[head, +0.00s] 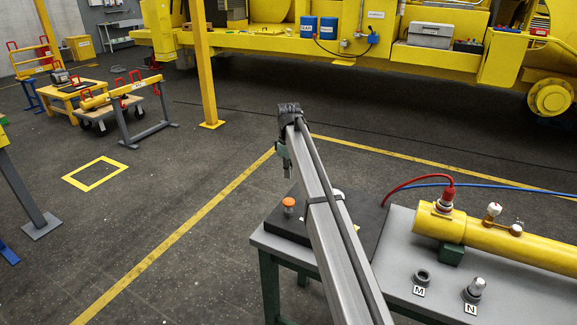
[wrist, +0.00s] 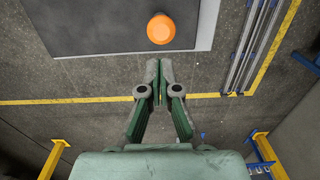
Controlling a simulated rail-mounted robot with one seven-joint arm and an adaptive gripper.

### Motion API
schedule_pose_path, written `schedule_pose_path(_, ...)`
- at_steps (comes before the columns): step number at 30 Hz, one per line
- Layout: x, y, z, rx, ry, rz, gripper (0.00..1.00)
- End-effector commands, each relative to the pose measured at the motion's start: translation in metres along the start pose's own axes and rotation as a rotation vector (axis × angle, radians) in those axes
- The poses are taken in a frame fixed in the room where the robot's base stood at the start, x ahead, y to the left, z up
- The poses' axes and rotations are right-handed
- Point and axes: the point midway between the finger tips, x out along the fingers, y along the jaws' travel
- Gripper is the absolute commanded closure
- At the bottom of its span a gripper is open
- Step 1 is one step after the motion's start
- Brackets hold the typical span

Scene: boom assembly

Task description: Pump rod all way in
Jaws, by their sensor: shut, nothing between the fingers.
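My gripper (head: 287,170) is shut and empty, pointing down at the end of my arm in the head view, over the left end of the table. In the wrist view my gripper (wrist: 160,75) has its fingertips together. An orange-topped knob (head: 289,202) stands on a black plate (head: 287,226) at the table's left end, just below my gripper in the picture. In the wrist view the orange knob (wrist: 161,28) lies beyond the fingertips, apart from them. A yellow cylinder (head: 490,238) lies on the table to the right. I cannot tell which part is the pump rod.
The grey table (head: 400,250) carries fittings by the labels M (head: 422,277) and N (head: 474,289). A red hose (head: 420,181) and a blue hose (head: 500,186) run behind the cylinder. My arm hides part of the table. A yellow post (head: 205,70) stands behind.

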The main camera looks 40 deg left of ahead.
Motion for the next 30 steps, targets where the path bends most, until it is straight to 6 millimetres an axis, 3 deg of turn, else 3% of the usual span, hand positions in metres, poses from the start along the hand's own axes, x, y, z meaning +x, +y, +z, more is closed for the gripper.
schedule_pose_path(9,0.059,-0.001,0.001,0.000,-0.001,-0.001,1.00)
schedule_pose_path(15,0.084,0.000,0.000,0.000,0.000,0.000,1.00)
schedule_pose_path(21,0.096,0.000,0.000,0.000,0.000,0.001,1.00)
schedule_pose_path(30,0.097,0.000,0.000,0.000,0.001,0.001,1.00)
